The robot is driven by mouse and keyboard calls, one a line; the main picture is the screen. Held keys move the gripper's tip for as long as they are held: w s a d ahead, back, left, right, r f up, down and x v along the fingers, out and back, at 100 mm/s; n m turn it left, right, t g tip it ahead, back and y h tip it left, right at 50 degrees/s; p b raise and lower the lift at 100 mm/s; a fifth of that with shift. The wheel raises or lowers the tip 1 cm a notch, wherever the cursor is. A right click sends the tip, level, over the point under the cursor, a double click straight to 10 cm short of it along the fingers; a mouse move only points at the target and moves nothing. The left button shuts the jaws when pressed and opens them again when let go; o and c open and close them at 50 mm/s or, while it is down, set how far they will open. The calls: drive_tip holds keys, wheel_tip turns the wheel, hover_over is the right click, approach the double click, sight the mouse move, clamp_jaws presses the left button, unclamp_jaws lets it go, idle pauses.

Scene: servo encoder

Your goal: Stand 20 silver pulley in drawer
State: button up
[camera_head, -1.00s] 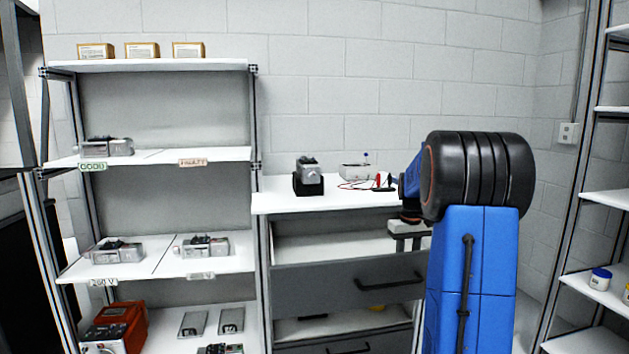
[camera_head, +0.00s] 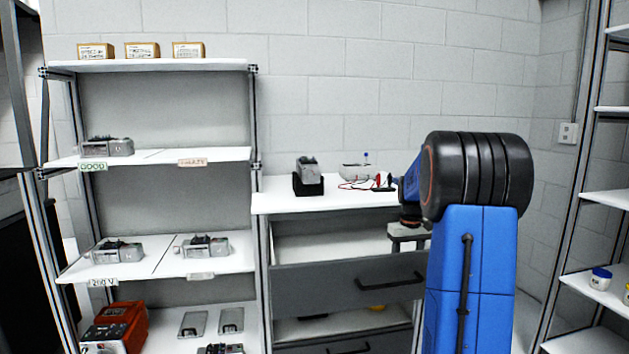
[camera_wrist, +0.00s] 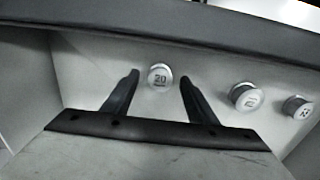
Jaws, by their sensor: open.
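In the wrist view a silver pulley marked 20 (camera_wrist: 159,77) stands on the pale drawer floor with its marked face up. My gripper (camera_wrist: 158,82) is open, with one dark finger on each side of this pulley, and nothing is seen gripped. Whether the fingers touch it I cannot tell. Two more silver pulleys, one (camera_wrist: 243,96) and another (camera_wrist: 297,107), stand to the right. In the head view the open upper drawer (camera_head: 345,283) is below the bench top; my arm hides its right part and the pulleys do not show there.
The dark drawer wall (camera_wrist: 170,32) runs across the wrist view beyond the pulleys. On the bench top (camera_head: 330,203) are a grey servo in a black stand (camera_head: 308,178) and a tester with leads (camera_head: 357,171). A shelf rack (camera_head: 255,120) stands left.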

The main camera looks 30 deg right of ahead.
wheel_tip(320, 180, up, 17)
drive_tip(key=shift+r, duration=0.2)
idle(0.5)
drive_tip(key=shift+a, duration=0.1)
drive_tip(key=s+a+f+n+t, duration=0.1)
drive_tip(key=s+a, duration=0.4)
drive_tip(key=a, duration=0.7)
drive_tip(key=s+a+f+n+t, duration=0.15)
drive_tip(key=s+a, duration=0.45)
drive_tip(key=a, duration=0.7)
drive_tip(key=s+a+f+t, duration=0.2)
drive_tip(key=s+a+f, duration=1.1)
drive_tip(key=s, duration=0.3)
drive_tip(key=shift+s+f+n, duration=0.15)
drive_tip(key=shift+f+n, duration=0.2)
drive_tip(key=shift+f, duration=0.4)
